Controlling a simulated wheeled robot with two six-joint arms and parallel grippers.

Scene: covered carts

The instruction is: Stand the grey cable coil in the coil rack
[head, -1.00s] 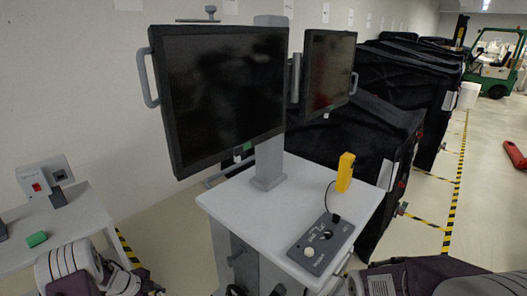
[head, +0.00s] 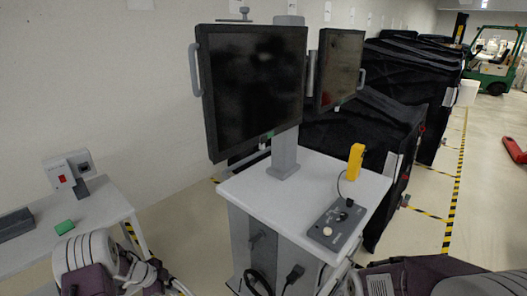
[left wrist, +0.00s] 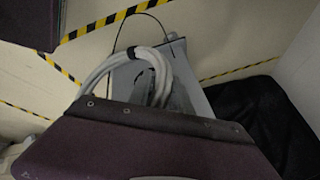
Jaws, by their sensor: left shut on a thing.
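The grey cable coil (left wrist: 158,72), pale loops bound with a black tie, shows in the left wrist view above my purple wrist housing. In the head view a pale curve beside that gripper looks like part of the coil. My right gripper (head: 353,282) is at the bottom edge, mostly cut off, and its jaws cannot be made out. I cannot identify the coil rack with certainty in either view.
A grey-topped cart (head: 238,187) carries two monitors, a control box (head: 335,226) and a yellow handheld (head: 356,162). Black cables (head: 294,273) hang low at its side. A side table (head: 100,208) stands left. Black-covered carts (head: 365,125) stand behind. Floor shows between table and cart.

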